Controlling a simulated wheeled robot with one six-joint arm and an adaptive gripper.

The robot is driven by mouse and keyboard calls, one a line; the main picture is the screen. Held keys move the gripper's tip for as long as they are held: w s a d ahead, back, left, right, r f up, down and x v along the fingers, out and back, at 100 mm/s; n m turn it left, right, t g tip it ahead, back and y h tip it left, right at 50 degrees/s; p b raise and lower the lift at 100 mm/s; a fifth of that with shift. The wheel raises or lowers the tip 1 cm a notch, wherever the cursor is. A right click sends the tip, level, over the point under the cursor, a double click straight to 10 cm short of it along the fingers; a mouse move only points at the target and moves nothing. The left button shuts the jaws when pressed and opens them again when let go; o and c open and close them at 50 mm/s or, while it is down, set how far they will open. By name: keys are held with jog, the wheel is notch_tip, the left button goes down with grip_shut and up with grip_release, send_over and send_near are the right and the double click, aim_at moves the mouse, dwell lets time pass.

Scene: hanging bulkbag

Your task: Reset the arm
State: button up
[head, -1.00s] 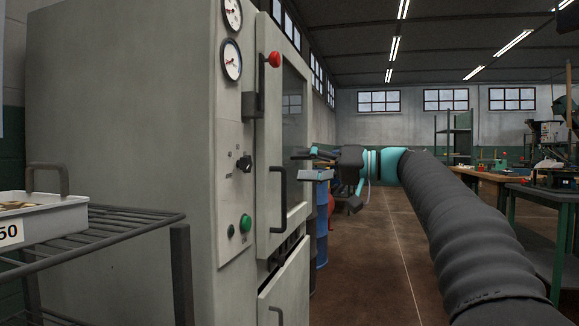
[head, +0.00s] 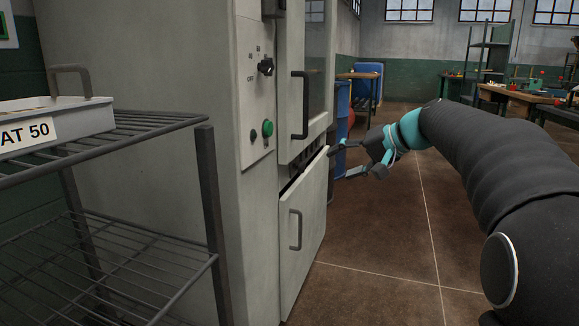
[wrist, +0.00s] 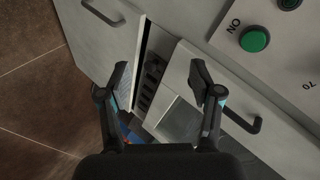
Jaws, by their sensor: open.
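My gripper (head: 350,160) is open and empty at the end of my outstretched arm in the head view. It is in front of the grey cabinet (head: 180,130), beside the top of its lower door (head: 305,235). In the wrist view the two fingers (wrist: 158,75) are spread apart with nothing between them. Behind them show the lower door (wrist: 105,40), the dark slotted gap above it and the upper door (wrist: 185,60) with its handle. I cannot tell whether a finger touches the cabinet.
A wire rack (head: 150,125) with a labelled tray (head: 85,110) stands at the left. A green button (head: 267,128) and a black knob (head: 265,67) sit on the cabinet's panel. A blue drum (head: 342,110) stands behind. The floor (head: 390,240) right of the cabinet is clear.

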jog(key=s+d+f+g+h+p, duration=0.1)
jog(key=s+f+h+p, duration=0.1)
jog(key=s+f, duration=0.35)
jog(key=s+d+f+g+h+p, duration=0.1)
jog(key=s+f+h, duration=0.2)
jog(key=s, duration=0.6)
jog(key=s+d+f+g+h+p, duration=0.1)
jog(key=s+f+h+p, duration=0.1)
jog(key=s+f, duration=0.35)
jog(key=s+r+n+h+p, duration=0.1)
jog(key=s+p, duration=0.1)
jog(key=s, duration=0.5)
jog(key=s+r+n+t+h+p, duration=0.1)
jog(key=s+r+p, duration=0.1)
jog(key=s, duration=0.6)
jog(key=shift+a+r+t+p, duration=0.15)
jog(key=shift+r+t+p, duration=0.1)
jog(key=shift+t+p, duration=0.1)
jog(key=shift+s, duration=0.1)
